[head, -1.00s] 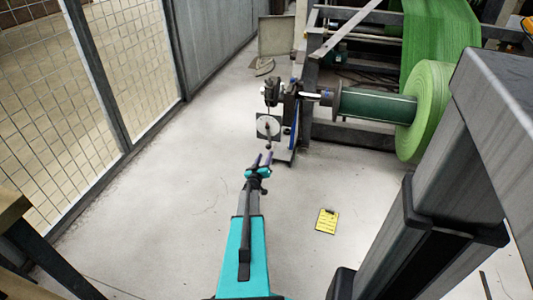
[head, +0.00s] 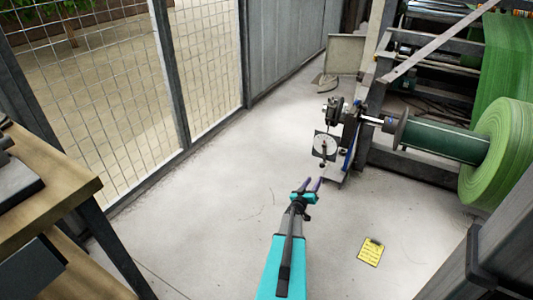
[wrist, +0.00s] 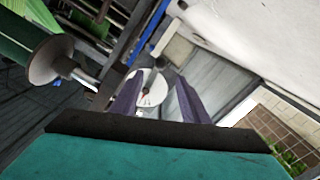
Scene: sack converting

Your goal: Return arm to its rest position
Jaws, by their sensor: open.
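My gripper (head: 307,184) is open, with two purple fingers apart and nothing visible between them. In the head view it reaches forward over the pale floor, just in front of a small machine unit with a round white dial (head: 325,146). In the wrist view the fingers (wrist: 157,100) point toward the white disc (wrist: 150,88), which shows between and beyond them. I cannot tell the exact gap to the dial. My teal arm stretches out from the bottom of the head view.
A green roll (head: 497,150) sits on a shaft of the machine frame at right. A mesh fence (head: 90,90) runs along the left. A wooden workbench (head: 50,195) stands at lower left.

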